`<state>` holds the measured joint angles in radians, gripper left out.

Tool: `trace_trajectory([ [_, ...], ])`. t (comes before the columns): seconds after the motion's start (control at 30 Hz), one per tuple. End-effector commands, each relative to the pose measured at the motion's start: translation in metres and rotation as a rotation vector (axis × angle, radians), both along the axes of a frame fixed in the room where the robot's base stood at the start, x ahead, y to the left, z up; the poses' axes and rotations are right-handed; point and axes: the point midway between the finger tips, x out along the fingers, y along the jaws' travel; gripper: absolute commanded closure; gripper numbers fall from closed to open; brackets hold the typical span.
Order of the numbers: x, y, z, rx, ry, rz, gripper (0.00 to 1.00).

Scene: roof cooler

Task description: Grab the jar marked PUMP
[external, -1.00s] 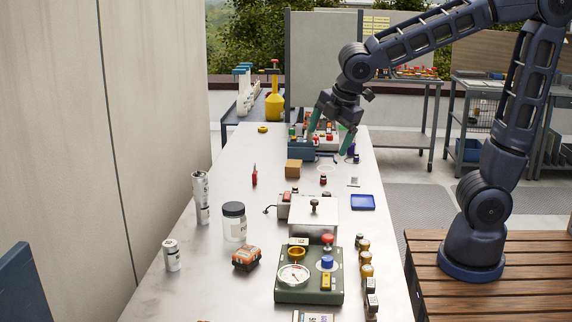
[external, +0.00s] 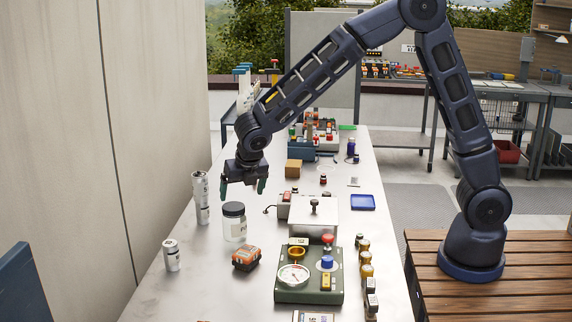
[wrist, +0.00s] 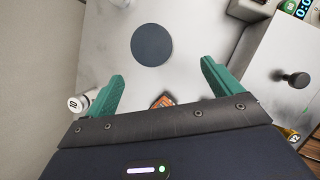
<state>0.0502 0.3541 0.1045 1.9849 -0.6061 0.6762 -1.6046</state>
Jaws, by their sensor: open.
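A clear jar (external: 235,229) with a dark lid stands upright on the bench, left of the middle. Its front label is too small to read. In the wrist view its dark round lid (wrist: 152,45) lies just beyond and between the fingertips. My gripper (external: 243,188) points down above the jar, with its green fingers spread and nothing between them. In the wrist view my gripper (wrist: 162,70) is open, and the lid is apart from both fingers. The jar's body is hidden below the lid there.
Stacked silver cans (external: 201,198) stand left of the jar, and another can (external: 171,255) stands nearer. An orange-black box (external: 246,258) lies in front. A silver box (external: 313,216) and a green gauge unit (external: 310,291) stand to the right. A wall runs along the left.

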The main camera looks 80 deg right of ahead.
Motion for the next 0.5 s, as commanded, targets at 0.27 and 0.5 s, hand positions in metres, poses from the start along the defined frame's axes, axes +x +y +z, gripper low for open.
trace_trajectory([
  [0.27,0.013,-0.002,-0.021,-0.019,0.027,0.071,0.1],
  [0.5,0.019,-0.011,-0.049,-0.018,0.029,0.069,0.1],
])
